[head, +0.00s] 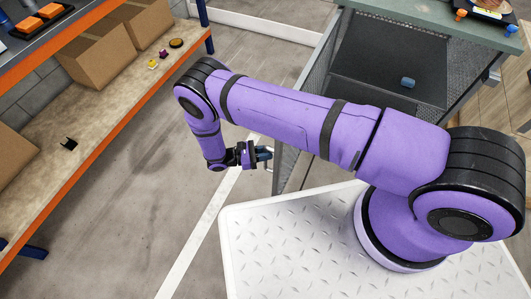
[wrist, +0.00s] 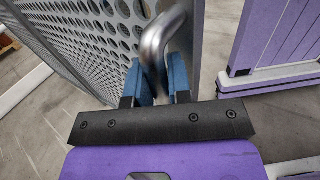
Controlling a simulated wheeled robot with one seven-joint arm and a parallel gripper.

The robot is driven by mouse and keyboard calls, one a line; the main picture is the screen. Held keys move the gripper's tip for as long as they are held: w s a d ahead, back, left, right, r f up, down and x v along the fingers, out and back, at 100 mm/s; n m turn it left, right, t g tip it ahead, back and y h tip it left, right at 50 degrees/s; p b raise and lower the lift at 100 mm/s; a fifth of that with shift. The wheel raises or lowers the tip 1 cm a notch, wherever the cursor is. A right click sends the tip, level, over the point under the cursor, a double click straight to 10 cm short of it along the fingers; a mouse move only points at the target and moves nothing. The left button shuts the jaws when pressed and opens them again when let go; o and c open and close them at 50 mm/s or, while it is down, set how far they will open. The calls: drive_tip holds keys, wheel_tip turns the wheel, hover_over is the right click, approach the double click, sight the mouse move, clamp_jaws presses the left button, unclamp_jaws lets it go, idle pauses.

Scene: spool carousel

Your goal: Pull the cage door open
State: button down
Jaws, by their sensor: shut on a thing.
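The grey cage door (head: 288,160) is beside my gripper, mostly hidden behind my arm in the head view. In the wrist view its perforated panel (wrist: 105,35) fills the upper left. A bent metal handle (wrist: 160,38) stands out from the door's frame. My gripper (head: 262,153) has its blue-padded fingers (wrist: 157,85) closed around the handle, one on each side. How far the door stands open is hard to tell.
A wooden shelf with orange edges (head: 125,115) stands at the left, with cardboard boxes (head: 97,60) and small parts. A green worktop (head: 440,25) lies above the cage. Open floor (head: 130,190) lies between the shelf and the cage.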

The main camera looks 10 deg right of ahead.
drive_tip(key=shift+s+a+f, duration=0.1)
drive_tip(key=shift+s+a, duration=0.05)
drive_tip(key=shift+a, duration=0.35)
drive_tip(key=c, duration=1.1)
unclamp_jaws()
drive_tip(key=shift+o, duration=0.2)
drive_tip(key=a, duration=1)
drive_tip(key=shift+w+a, duration=0.35)
